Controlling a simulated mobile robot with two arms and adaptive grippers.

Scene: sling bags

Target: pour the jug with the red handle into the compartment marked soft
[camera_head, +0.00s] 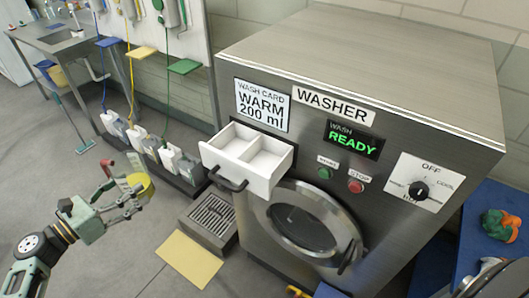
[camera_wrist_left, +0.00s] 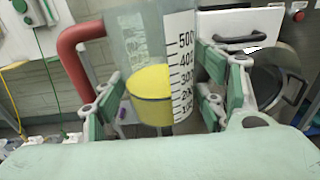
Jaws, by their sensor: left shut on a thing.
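The clear jug (camera_wrist_left: 140,40) with the red handle (camera_wrist_left: 72,50) fills the middle of the left wrist view. It holds yellow liquid (camera_wrist_left: 150,85), and a number scale runs down its side. My left gripper (camera_head: 130,190) is shut around the jug, and the red handle (camera_head: 107,167) and yellow liquid (camera_head: 142,184) also show in the head view. The jug is held in the air, left of and apart from the washer's open white drawer (camera_head: 271,187). The drawer has two compartments split by a divider; no "soft" mark is readable. My right gripper is not in view.
The steel washer (camera_head: 380,65) carries a card reading WARM 200 ml (camera_head: 261,106) and a READY display (camera_head: 354,141). A floor drain (camera_head: 211,217) and yellow mat (camera_head: 188,259) lie below the drawer. Several bottles (camera_head: 180,164) stand along the wall.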

